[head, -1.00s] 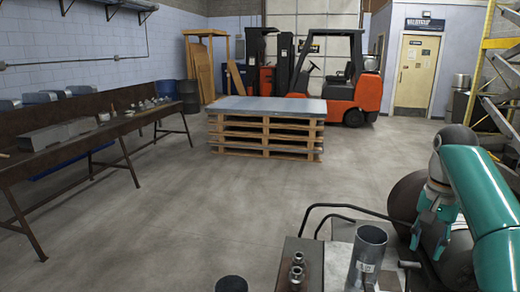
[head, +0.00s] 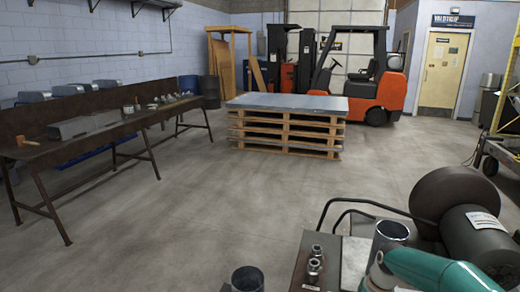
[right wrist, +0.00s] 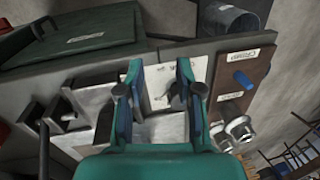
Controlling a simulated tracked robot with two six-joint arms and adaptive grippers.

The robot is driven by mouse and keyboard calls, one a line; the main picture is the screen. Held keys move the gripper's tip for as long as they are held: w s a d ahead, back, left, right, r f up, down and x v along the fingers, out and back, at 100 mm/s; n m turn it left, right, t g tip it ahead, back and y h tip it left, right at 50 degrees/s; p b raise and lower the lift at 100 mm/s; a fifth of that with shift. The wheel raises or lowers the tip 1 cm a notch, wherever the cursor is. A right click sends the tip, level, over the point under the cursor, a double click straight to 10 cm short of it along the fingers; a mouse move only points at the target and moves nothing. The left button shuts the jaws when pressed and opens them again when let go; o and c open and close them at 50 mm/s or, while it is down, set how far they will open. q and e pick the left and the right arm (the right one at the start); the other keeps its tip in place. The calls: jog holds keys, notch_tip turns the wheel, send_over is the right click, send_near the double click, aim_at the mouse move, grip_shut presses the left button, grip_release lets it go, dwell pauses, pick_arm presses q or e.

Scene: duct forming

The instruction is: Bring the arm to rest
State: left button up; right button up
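My right arm's teal link (head: 435,272) shows at the bottom right of the head view, low in front of the metal cylinder (head: 390,235). My right gripper (right wrist: 157,85) shows in the right wrist view, its two teal and dark fingers spread apart with nothing held between them. It is over a grey bench surface; its exact height cannot be told. My left arm and gripper are not in view.
Metal fittings (head: 315,265) and a dark open cylinder (head: 247,279) are near the bottom of the head view. A dark tank (head: 480,235) is at right. A pallet stack (head: 285,130), workbench (head: 75,150) and forklift (head: 375,85) stand beyond open floor.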

jog(key=s+a+f+n+y, duration=0.1)
jog(key=s+a+f, duration=0.5)
jog(key=f, duration=0.5)
jog(key=s+a+f, duration=0.3)
jog(key=s, duration=0.4)
jog(key=s+a+f+n+b, duration=0.1)
jog(key=s+a+f, duration=0.1)
jog(key=s, duration=0.5)
jog(key=s+a+f+y+b, duration=0.1)
jog(key=s+a+f, duration=0.2)
jog(key=s, duration=0.4)
jog(key=shift+s+a+f, duration=0.35)
jog(key=shift+f, duration=0.55)
jog(key=shift+d, duration=0.1)
